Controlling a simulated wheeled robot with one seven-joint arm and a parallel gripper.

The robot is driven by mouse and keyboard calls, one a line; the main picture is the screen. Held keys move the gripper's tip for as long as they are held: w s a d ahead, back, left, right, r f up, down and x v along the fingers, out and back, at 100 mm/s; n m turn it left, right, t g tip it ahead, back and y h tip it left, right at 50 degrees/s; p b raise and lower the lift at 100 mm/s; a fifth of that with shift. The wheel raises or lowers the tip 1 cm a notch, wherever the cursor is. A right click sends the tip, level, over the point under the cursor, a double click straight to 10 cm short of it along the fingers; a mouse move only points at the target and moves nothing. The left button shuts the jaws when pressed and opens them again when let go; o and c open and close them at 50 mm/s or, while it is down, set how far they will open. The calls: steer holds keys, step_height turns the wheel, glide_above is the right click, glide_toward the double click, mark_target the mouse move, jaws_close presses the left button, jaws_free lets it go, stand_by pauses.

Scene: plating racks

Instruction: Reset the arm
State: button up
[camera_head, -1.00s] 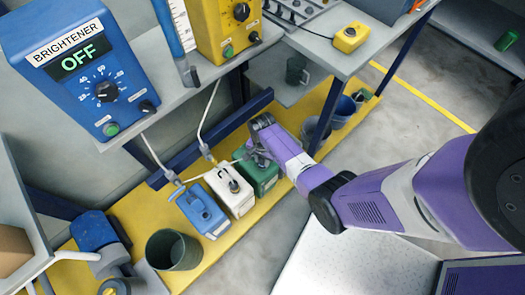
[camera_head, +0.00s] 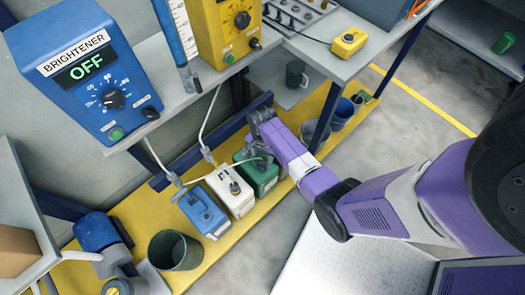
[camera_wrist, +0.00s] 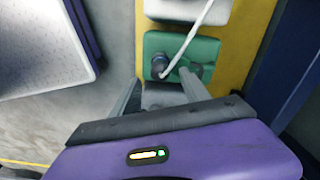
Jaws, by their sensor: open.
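My gripper (camera_head: 260,124) is open, just above and behind the green container (camera_head: 262,177) on the yellow floor strip. In the wrist view, the two grey fingers of my gripper (camera_wrist: 160,84) are spread apart, with nothing held between them. The green container (camera_wrist: 203,50) lies beyond the fingers there, and a white tube runs to its dark cap (camera_wrist: 160,64). Whether a finger touches the container cannot be told. My purple arm reaches in from the right.
A white container (camera_head: 226,200) and a blue container (camera_head: 196,219) stand beside the green one. A dark bucket (camera_head: 187,252) is at lower left. The table (camera_head: 345,62) overhangs close to my gripper. Grey floor (camera_head: 385,130) is open to the right.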

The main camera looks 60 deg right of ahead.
steer(key=shift+r, duration=0.6)
